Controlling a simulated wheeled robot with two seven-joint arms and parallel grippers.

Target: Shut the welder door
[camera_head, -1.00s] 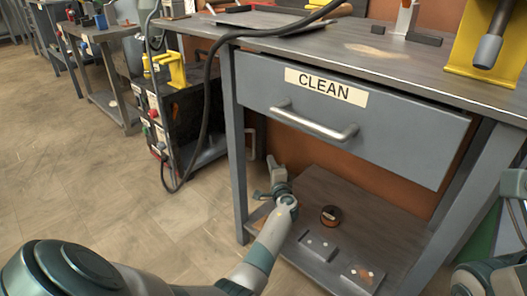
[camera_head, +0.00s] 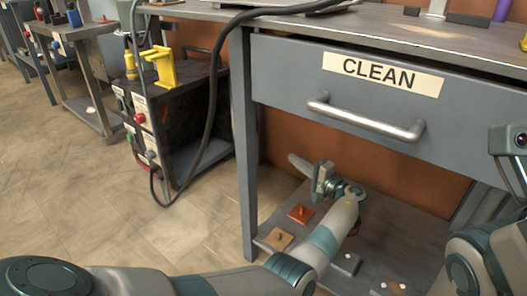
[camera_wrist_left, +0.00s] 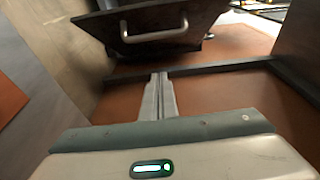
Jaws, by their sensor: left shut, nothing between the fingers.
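In the left wrist view a dark panel with a pale bar handle (camera_wrist_left: 155,35), apparently the welder door, stands ahead of the fingers. In the head view I cannot make out the door; the bench leg stands in front of that side. My left gripper (camera_head: 293,159) is shut and empty under the bench drawer, pointing left towards the welder. Its fingers (camera_wrist_left: 160,76) show a gap to the panel. My right arm shows at the right edge, its fingers out of frame.
The workbench has a drawer marked CLEAN with a bar handle (camera_head: 365,120). Its front leg (camera_head: 245,160) stands between the welder and my left arm. A black cable (camera_head: 212,90) hangs beside the leg. Floor at left is clear.

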